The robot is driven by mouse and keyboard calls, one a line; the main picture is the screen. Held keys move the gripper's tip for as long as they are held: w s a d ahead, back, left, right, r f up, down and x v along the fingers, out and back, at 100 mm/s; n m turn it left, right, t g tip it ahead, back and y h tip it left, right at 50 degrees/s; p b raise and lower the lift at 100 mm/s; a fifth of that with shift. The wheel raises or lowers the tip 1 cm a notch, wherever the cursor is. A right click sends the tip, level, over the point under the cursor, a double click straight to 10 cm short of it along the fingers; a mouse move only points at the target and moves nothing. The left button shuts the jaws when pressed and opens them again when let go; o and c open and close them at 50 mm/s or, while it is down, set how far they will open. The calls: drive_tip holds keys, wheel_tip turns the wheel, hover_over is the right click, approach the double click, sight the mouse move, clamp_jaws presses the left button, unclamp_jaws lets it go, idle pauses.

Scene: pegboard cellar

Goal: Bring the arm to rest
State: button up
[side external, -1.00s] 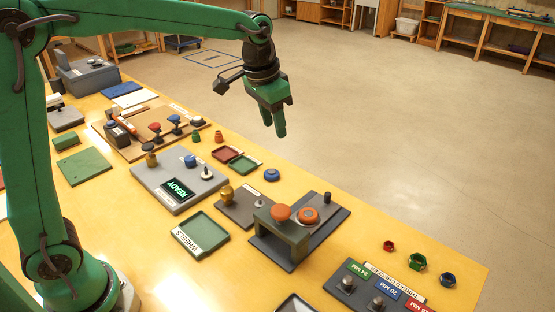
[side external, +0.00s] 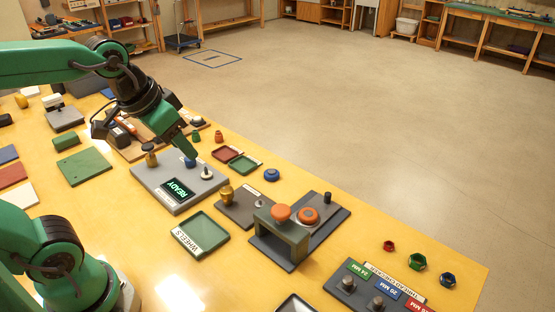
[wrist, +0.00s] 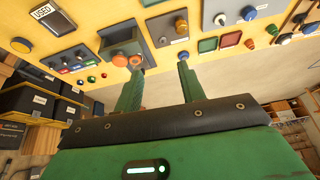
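My green arm reaches in from the left in the side external view, folded back compared with its full reach. My gripper (side external: 188,150) points down and to the right, above the grey panel with the READY display (side external: 177,189). In the wrist view my gripper (wrist: 161,66) shows two green fingers standing apart with nothing between them. The gap between the fingertips is hidden in the side external view.
The yellow bench (side external: 135,262) holds a green WHEELS tray (side external: 200,235), a dark stand with orange knobs (side external: 283,235), small red and green trays (side external: 243,164) and a thread-checker block (side external: 365,292). Open floor (side external: 400,130) lies beyond the bench.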

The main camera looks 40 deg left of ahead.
drive_tip(key=shift+n+t, duration=0.3)
drive_tip(key=s, duration=0.1)
drive_tip(key=s+f, duration=0.2)
drive_tip(key=s, duration=0.1)
drive_tip(key=shift+s+a+f, duration=0.1)
drive_tip(key=shift+a+f, duration=0.05)
drive_tip(key=shift+a, duration=0.2)
